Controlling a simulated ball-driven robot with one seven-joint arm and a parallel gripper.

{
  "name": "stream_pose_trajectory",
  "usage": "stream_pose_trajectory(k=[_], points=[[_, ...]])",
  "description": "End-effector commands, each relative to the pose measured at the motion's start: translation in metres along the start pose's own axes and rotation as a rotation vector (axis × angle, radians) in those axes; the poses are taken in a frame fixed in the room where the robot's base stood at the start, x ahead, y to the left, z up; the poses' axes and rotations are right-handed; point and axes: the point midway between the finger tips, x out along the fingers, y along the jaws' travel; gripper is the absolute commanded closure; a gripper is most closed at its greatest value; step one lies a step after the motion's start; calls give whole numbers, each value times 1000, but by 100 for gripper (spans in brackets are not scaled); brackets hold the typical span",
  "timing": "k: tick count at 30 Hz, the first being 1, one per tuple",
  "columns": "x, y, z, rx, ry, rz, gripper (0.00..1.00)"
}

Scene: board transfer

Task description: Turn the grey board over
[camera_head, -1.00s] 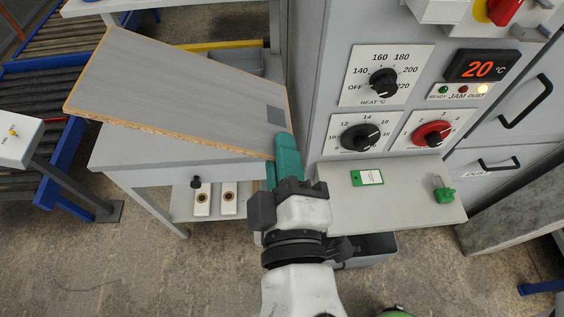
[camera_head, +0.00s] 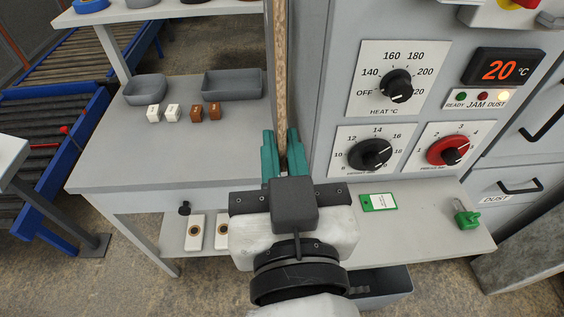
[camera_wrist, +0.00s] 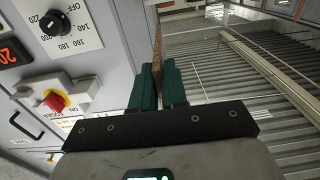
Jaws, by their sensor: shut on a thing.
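The grey board (camera_head: 281,70) stands on edge in the head view, seen as a narrow strip of its brown chipboard edge. It rises from between my fingers and runs out of the top of the picture. My gripper (camera_head: 285,160) has green fingers, shut on the board's near end, one finger on each side. The wrist view also shows the board (camera_wrist: 157,58) edge-on between the fingers of my gripper (camera_wrist: 158,88). The board's two faces are hardly visible. It is close beside the left side of the machine; I cannot tell whether they touch.
The grey table (camera_head: 170,160) left of the board has a clear front. Grey trays (camera_head: 232,83) and small white and brown blocks (camera_head: 197,111) stand at its back. The machine panel (camera_head: 400,110) with knobs is close on the right, above a ledge with a green-white tag (camera_head: 379,202).

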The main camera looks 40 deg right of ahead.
Motion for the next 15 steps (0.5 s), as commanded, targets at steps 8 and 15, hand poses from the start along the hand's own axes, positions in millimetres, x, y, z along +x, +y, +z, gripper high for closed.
stream_pose_trajectory(k=[8, 15], points=[[0, 0, -1, 228, 1, 0, 100], [0, 0, -1, 540, 1, -1, 100]])
